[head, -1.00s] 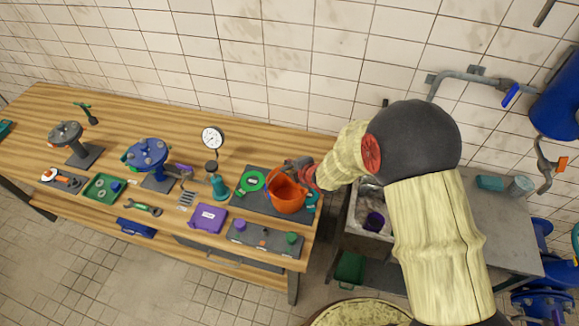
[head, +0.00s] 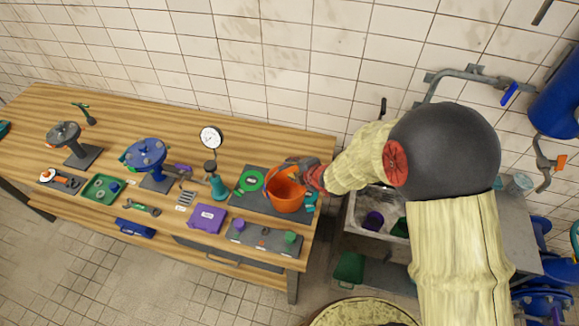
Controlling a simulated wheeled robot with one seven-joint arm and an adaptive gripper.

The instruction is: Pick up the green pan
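A shallow green tray (head: 103,188) with small parts sits further left on the bench.
A purple box (head: 208,218) and a grey panel with knobs (head: 264,239) lie along the bench's front edge. A teal bottle (head: 218,187) and a gauge (head: 210,138) stand left of the mat.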

